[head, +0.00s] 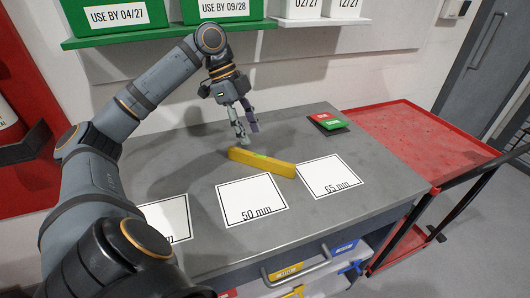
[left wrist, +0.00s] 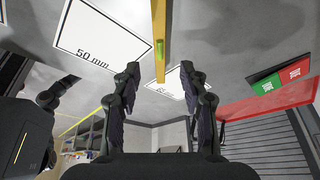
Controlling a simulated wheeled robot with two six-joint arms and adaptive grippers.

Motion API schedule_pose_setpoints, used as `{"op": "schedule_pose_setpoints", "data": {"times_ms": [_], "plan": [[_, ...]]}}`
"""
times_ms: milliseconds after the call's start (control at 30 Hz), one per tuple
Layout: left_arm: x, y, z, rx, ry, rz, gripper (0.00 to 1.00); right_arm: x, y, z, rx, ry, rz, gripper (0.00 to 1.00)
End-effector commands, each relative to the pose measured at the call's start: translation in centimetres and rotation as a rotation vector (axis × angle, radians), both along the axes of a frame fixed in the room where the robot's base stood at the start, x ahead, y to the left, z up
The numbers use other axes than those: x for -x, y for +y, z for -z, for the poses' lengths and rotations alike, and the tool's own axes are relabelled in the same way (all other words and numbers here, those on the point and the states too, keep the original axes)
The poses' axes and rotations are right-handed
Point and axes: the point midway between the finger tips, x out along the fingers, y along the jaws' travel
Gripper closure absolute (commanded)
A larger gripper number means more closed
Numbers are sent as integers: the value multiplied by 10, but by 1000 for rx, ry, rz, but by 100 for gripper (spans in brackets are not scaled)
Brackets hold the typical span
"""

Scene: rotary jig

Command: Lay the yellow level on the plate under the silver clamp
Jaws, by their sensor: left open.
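The yellow level (head: 262,163) lies on the grey table top (head: 190,165), just behind the white sheets marked 50 mm and 65 mm. A small green vial shows at its middle. My left gripper (head: 246,137) points down just behind the level, near its left half. In the left wrist view the level (left wrist: 160,40) runs up from the gap between the parted fingertips (left wrist: 160,72). The fingers are open and nothing is seen gripped. I cannot make out the silver clamp or its plate. My right gripper is not identifiable.
A sheet marked 50 mm (head: 251,198) and one marked 65 mm (head: 330,176) lie in front. A red and green pad (head: 328,121) is at the back right. A red tray cart (head: 400,125) adjoins the right edge. A green shelf (head: 160,36) hangs behind.

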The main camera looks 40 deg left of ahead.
Motion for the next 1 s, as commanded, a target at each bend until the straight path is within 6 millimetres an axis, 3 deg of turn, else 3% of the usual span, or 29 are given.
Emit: {"op": "schedule_pose_setpoints", "data": {"times_ms": [33,100,367,633,933,1000], "plan": [[-1,-4,16,0,3,2,57,-9,0,5,0,-7,-1,61],[-2,-8,25,-1,3,1,57,-16,1,2,0,-9,-1,61],[-4,-13,36,-1,2,-1,57,-26,2,-3,0,-11,-1,61],[-7,-28,76,1,2,1,57,-51,6,-14,-5,-20,-1,61],[-8,-32,81,0,0,0,57,-54,7,-20,-8,-17,0,61],[-8,-31,81,0,0,0,65,-54,7,-20,-8,-17,0,61]]}}
